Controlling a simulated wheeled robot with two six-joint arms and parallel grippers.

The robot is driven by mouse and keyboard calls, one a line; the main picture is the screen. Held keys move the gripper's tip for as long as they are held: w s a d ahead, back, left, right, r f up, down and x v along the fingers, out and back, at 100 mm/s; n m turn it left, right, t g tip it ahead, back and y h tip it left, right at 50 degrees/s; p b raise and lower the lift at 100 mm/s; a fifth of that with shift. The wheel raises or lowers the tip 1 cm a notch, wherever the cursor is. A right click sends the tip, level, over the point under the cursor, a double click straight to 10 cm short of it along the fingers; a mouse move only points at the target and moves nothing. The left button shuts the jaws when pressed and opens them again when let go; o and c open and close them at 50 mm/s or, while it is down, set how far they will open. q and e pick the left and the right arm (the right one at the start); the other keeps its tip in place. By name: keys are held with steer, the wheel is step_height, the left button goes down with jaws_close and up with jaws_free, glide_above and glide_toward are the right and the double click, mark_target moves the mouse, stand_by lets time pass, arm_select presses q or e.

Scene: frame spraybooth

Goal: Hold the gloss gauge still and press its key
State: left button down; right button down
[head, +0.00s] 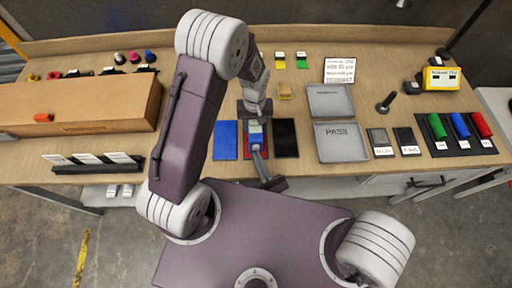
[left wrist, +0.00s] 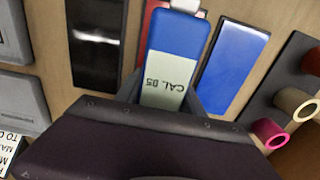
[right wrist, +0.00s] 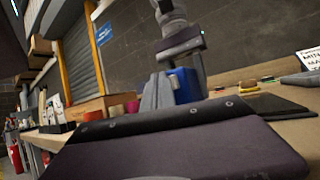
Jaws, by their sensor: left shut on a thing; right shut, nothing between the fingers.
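The gloss gauge (head: 254,128) is a blue block with a pale face, standing over a red panel (head: 247,151) at the middle of the bench. My right gripper (head: 258,153) is shut and empty, close to the gauge's near side. In the right wrist view its fingers (right wrist: 158,92) overlap the blue gauge (right wrist: 185,85). I cannot tell whether they touch it. The key is not clearly visible.
A blue panel (head: 225,140) and a glossy black panel (head: 286,138) flank the red one. A grey PASS tray (head: 341,157) is to the right. A long cardboard box (head: 80,104) and a dark card rack (head: 95,167) are at left.

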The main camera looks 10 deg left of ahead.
steer(key=shift+f, duration=0.2)
arm_select(q)
steer(key=shift+w, duration=0.1)
arm_select(e)
steer(key=shift+s, duration=0.3)
steer(key=s, duration=0.1)
steer(key=s+d, duration=0.1)
steer(key=s, duration=0.2)
steer(key=shift+s+d, duration=0.25)
steer(key=shift+s, duration=0.15)
arm_select(q)
steer(key=shift+f, duration=0.1)
stand_by(0.7)
